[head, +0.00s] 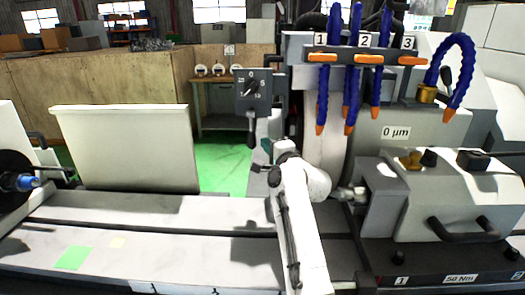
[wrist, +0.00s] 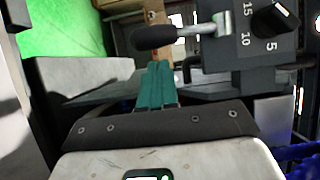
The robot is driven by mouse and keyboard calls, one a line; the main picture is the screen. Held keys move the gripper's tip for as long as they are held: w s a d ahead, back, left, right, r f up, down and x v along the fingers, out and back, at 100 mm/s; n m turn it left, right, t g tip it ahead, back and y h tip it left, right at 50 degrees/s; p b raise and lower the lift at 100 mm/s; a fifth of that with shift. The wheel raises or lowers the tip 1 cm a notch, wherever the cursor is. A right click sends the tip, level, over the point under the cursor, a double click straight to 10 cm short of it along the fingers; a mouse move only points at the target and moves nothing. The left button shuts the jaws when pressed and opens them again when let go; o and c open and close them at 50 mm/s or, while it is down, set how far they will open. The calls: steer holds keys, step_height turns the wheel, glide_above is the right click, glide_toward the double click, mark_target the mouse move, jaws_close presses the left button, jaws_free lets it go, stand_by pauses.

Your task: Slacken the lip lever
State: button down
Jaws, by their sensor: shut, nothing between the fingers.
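A lever with a black grip (head: 251,133) hangs straight down below a grey dial box (head: 253,92). No label marks it as the lip lever. In the wrist view its black grip (wrist: 155,38) and metal rod run left from the dial box (wrist: 250,35). My gripper (head: 265,152) is just below and right of the lever in the head view. In the wrist view the teal fingers (wrist: 157,66) are together and empty, their tips just below the grip in the picture. Whether they touch it is unclear.
Blue coolant hoses (head: 355,60) with orange nozzles hang over the grinding wheel to the right. A white panel (head: 130,148) stands at left on the machine bed (head: 150,245). Green floor shows behind.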

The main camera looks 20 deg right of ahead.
mark_target(252, 143)
steer(key=shift+w+a, duration=0.55)
steer(key=shift+a, duration=0.15)
steer(key=shift+a, duration=0.1)
steer(key=shift+a+f+m+b, duration=0.1)
steer(key=shift+a+m+b, duration=0.1)
steer(key=shift+m+b, duration=0.15)
steer(key=shift+w, duration=0.1)
steer(key=shift+w+a+f+m+t+b, duration=0.1)
steer(key=shift+a+f+m+t+b, duration=0.15)
steer(key=shift+a+m+b, duration=0.2)
steer(key=shift+w+a+f+m+t+b, duration=0.1)
steer(key=shift+a+m+t+b, duration=0.25)
steer(key=shift+m+b, duration=0.15)
steer(key=w+a+r+m+t+h+b, duration=0.2)
steer(key=a+m+b, duration=0.3)
steer(key=m, duration=0.5)
steer(key=shift+a+t+h+b, duration=0.4)
steer(key=shift+a+t+h, duration=0.3)
steer(key=shift+h, duration=0.1)
steer(key=shift+r, duration=0.25)
